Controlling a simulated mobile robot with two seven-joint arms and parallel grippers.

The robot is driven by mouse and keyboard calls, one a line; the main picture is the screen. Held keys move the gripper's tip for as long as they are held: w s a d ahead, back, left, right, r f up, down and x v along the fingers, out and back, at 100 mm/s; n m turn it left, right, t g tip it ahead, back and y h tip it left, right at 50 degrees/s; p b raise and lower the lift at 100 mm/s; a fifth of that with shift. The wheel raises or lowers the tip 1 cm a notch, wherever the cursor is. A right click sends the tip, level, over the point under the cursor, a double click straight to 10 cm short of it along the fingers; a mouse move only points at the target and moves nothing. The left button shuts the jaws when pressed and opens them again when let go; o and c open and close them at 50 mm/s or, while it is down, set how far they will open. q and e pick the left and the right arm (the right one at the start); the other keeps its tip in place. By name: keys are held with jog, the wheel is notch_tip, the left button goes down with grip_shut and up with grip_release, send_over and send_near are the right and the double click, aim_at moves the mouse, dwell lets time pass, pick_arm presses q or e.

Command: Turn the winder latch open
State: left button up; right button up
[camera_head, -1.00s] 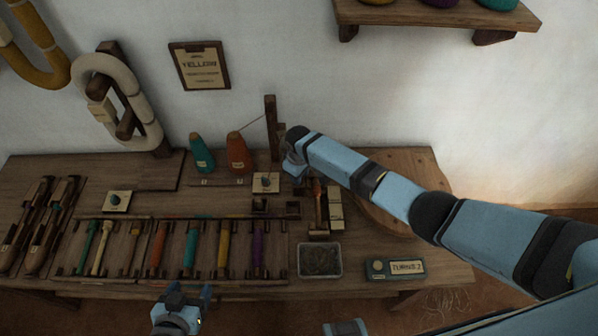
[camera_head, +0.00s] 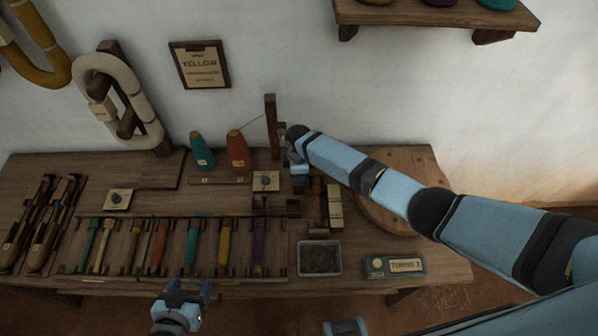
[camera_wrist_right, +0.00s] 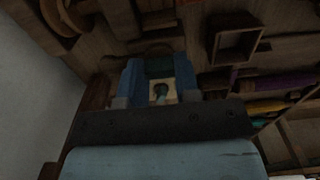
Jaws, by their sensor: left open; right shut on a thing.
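My right gripper (camera_head: 299,180) is at the wooden winder parts behind the tray, its jaws mostly hidden by its own wrist. In the right wrist view its two blue fingers (camera_wrist_right: 160,72) are closed around a small dark green piece (camera_wrist_right: 160,66). I cannot tell whether this piece is the winder latch; the latch is not clearly seen elsewhere. Below it in that view shows a cream card with a teal knob (camera_wrist_right: 158,91). My left gripper (camera_head: 187,291) is open and empty in front of the bench's front edge.
A grey tray (camera_head: 320,271) and a "TURNS" counter box (camera_head: 395,267) stand at the bench's front. A rack of coloured bobbins (camera_head: 223,245) lies to the left. Teal (camera_head: 201,155) and orange (camera_head: 238,152) cones and an upright post (camera_head: 271,125) stand behind.

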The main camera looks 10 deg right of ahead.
dwell(0.4)
jog(key=o, duration=0.9)
jog(key=shift+r, duration=0.1)
notch_tip(320, 180, up, 14)
jog(key=shift+f+p, duration=0.2)
jog(key=shift+p, duration=0.25)
jog(key=s+a+f+m+t+y+p, duration=0.1)
jog(key=s+f+m+t+y+p, duration=0.15)
jog(key=s, duration=0.55)
jog(key=s+a+f+m+t+y+p, duration=0.1)
jog(key=s+a+f+m+t+y, duration=0.2)
jog(key=s, duration=0.4)
jog(key=s+d+r+m+t, duration=0.1)
jog(key=s+d+r+m, duration=0.1)
jog(key=s, duration=0.3)
jog(key=s+d+r+m+t+h+p, duration=0.1)
jog(key=s+d+r+m+t, duration=0.1)
jog(key=s+d, duration=0.3)
jog(key=s+d+r+m+t+h+p, duration=0.1)
jog(key=s+d+r+m+t, duration=0.1)
jog(key=s, duration=0.4)
jog(key=shift+d+r+m+t, duration=0.25)
jog(key=shift+d+m, duration=0.4)
jog(key=shift+d, duration=0.25)
